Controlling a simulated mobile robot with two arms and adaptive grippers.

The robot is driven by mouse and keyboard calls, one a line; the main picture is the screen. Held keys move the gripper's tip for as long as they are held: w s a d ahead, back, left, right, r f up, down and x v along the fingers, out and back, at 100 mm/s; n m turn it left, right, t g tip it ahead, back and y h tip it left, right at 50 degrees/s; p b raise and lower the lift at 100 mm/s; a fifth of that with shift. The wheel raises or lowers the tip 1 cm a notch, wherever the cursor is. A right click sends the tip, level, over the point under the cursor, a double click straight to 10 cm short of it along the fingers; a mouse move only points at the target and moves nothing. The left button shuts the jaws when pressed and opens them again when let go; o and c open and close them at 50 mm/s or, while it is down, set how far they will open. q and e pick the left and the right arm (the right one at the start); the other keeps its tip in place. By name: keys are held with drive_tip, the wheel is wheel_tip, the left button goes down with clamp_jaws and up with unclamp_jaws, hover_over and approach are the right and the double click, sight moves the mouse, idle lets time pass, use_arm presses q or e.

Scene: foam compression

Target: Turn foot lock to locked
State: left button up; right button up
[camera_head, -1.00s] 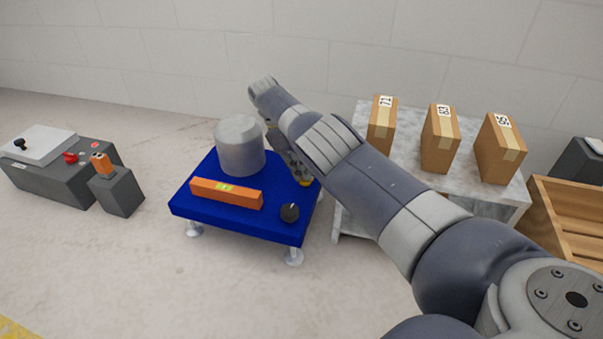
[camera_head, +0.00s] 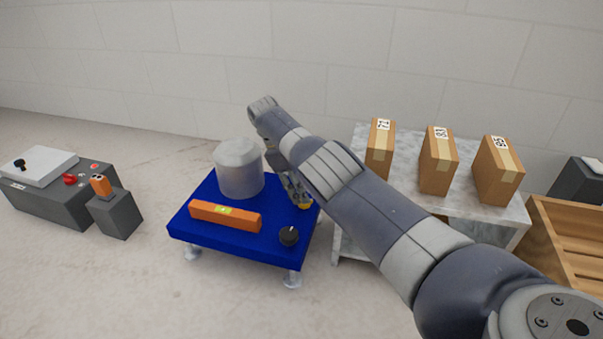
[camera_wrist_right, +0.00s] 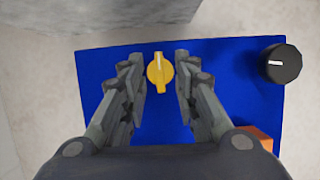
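The foot lock looks to be the yellow knob (camera_wrist_right: 160,72) on the blue platform (camera_wrist_right: 100,68) in the right wrist view. Its raised grip runs up and down in that picture. My right gripper (camera_wrist_right: 160,62) is open, with one finger on each side of the knob and a gap on both sides. In the head view the right gripper (camera_head: 298,192) reaches down over the platform's right side, and only a bit of the yellow knob (camera_head: 305,206) shows beside it. My left gripper is not in view.
On the platform are a black knob (camera_head: 289,236), an orange level (camera_head: 225,215) and a grey cylinder (camera_head: 238,170). A marble table (camera_head: 470,207) with boxes stands right. A grey control box (camera_head: 55,195) stands left.

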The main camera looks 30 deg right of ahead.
wheel_tip(320, 180, up, 9)
idle(0.5)
drive_tip(key=shift+s, duration=0.1)
idle(0.7)
